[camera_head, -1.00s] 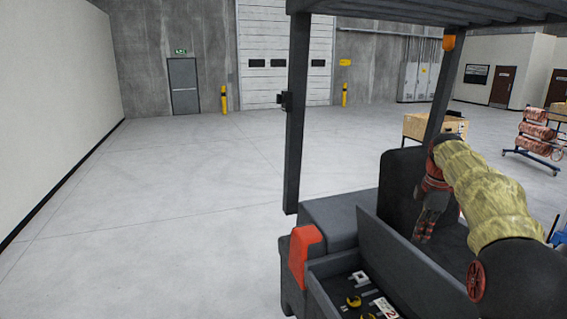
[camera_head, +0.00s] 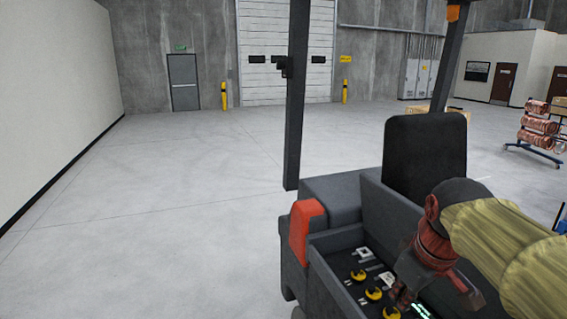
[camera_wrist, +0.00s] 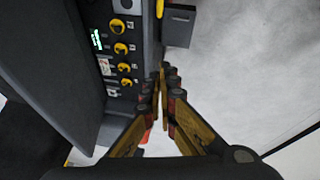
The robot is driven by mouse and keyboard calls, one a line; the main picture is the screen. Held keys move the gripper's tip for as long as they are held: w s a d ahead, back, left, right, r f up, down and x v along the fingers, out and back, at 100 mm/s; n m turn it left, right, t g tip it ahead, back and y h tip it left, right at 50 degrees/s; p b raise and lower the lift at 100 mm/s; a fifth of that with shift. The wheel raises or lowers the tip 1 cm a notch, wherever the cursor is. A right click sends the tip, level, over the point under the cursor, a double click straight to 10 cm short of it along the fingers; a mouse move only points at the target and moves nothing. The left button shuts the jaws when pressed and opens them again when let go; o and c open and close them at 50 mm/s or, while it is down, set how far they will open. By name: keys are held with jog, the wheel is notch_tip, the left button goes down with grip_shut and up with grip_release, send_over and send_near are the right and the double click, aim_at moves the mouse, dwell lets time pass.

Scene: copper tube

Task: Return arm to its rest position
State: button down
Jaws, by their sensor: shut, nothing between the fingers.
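My arm, in a yellowish sleeve, reaches in from the right in the head view, with a red and dark wrist. My gripper (camera_wrist: 163,76) is in the middle of the wrist view, its two fingers brought together at the tips with nothing between them. In the head view the gripper end (camera_head: 408,290) hangs low over the vehicle's control panel and hides part of it. In the wrist view the panel (camera_wrist: 121,62) lies to the left of the fingers. I cannot tell whether the gripper touches it.
The vehicle has a black seat (camera_head: 425,155), a dark post (camera_head: 298,95) and a red corner (camera_head: 306,232). Yellow knobs (camera_head: 374,293) stick up from its panel. Copper coils (camera_head: 537,125) stand on a rack at the right. The floor (camera_head: 160,220) to the left is clear.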

jog(key=s+a+f+m+b, duration=0.2)
jog(key=s+f+b, duration=0.1)
jog(key=s+f, duration=0.4)
jog(key=s+a+f+m+t+b, duration=0.1)
jog(key=s+a+f+m+b, duration=0.1)
jog(key=s+f, duration=0.5)
notch_tip(320, 180, down, 4)
jog(key=shift+s+a+r+m+b, duration=0.2)
jog(key=shift+m+b, duration=0.5)
jog(key=shift+b, duration=0.55)
jog(key=shift+a+f, duration=0.1)
